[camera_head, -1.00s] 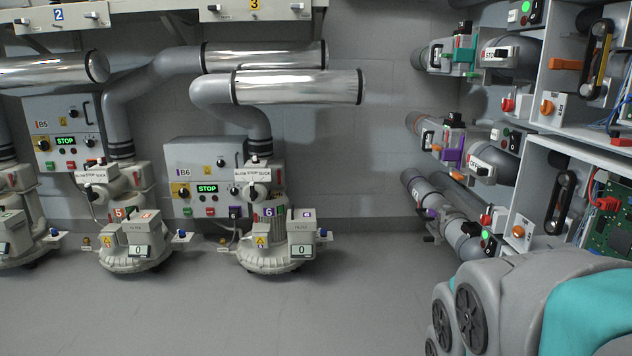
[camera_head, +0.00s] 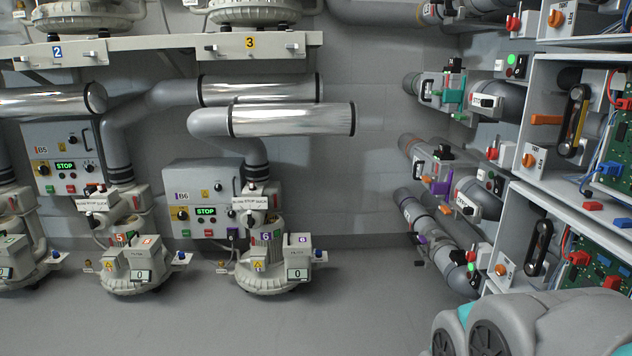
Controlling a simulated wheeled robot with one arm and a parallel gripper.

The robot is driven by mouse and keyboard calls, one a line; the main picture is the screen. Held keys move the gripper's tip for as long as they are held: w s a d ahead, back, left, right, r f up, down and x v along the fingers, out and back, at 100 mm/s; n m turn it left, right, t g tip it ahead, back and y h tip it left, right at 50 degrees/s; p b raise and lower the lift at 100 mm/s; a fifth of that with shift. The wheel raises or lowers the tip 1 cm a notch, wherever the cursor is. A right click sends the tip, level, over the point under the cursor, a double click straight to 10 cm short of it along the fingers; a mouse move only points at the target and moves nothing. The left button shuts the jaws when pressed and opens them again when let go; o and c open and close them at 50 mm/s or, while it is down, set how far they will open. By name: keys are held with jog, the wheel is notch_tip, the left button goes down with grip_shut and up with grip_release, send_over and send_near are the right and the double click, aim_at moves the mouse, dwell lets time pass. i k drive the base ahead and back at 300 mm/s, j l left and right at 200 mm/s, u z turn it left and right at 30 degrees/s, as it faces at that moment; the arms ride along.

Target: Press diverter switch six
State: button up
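Blower six (camera_head: 268,275) stands on the floor at centre, with "6" labels on its base and on the grey box (camera_head: 298,250) at its right. A blow/stop/suck sign (camera_head: 250,202) is above it. The B6 control panel (camera_head: 203,190) behind reads STOP in green. On the right wall, pipes carry coloured valve parts, including a teal one (camera_head: 453,92) and a purple one (camera_head: 440,186), with small red and green switches beside them. I cannot read which switch is marked six. My gripper is not in view; a grey and teal part of my arm fills the lower right.
Blower five (camera_head: 132,272) and panel B5 (camera_head: 68,165) stand to the left. A shelf (camera_head: 150,42) marked 2 and 3 runs above. Open circuit cabinets (camera_head: 525,195) line the right wall. The grey floor (camera_head: 200,325) in front is clear.

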aim_at(474, 282)
jog(key=z, duration=0.85)
